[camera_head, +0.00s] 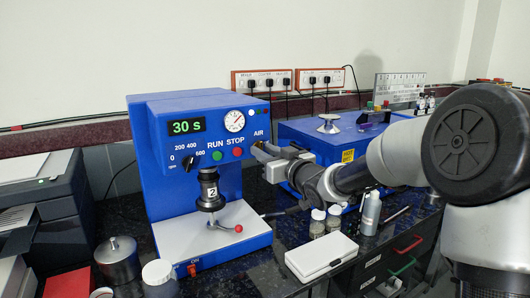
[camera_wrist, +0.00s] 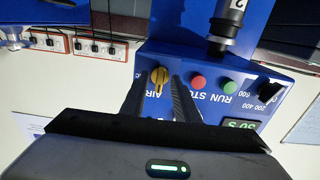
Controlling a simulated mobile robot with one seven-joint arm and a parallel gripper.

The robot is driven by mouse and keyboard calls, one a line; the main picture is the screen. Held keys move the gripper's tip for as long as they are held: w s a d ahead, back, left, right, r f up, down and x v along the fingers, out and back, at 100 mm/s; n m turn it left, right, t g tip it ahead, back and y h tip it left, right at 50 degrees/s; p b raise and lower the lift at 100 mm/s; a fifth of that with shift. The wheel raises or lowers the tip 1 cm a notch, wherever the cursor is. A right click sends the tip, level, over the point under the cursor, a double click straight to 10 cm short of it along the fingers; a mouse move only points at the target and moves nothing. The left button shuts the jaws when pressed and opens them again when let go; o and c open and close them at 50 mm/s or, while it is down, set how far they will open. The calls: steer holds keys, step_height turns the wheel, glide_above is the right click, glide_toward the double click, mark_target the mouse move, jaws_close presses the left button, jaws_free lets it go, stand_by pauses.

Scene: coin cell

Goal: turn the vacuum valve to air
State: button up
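The vacuum valve is a small brass-yellow knob (camera_wrist: 160,76) beside the AIR label on the front of the blue spin coater (camera_head: 160,150). In the wrist view, which is upside down, the knob lies between my two dark fingertips, with a small gap seeming to remain on each side. My gripper (camera_wrist: 159,82) is open around it. In the head view my gripper (camera_head: 264,154) reaches from the right to the panel just below the AIR label and hides the knob. Whether the fingers touch the knob is not clear.
Green RUN (camera_head: 217,155) and red STOP (camera_head: 239,152) buttons sit left of my gripper in the head view. Below are a black cylinder marked 2 (camera_head: 209,190) and a red-knobbed lever (camera_head: 238,228). A blue box (camera_head: 310,135) stands behind my wrist. Vials (camera_head: 317,224) stand below my arm.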

steer(key=p+v, duration=0.2)
steer(key=v, duration=1.5)
steer(key=shift+s, duration=0.2)
steer(key=shift+d+f, duration=0.1)
steer(key=shift+d, duration=0.1)
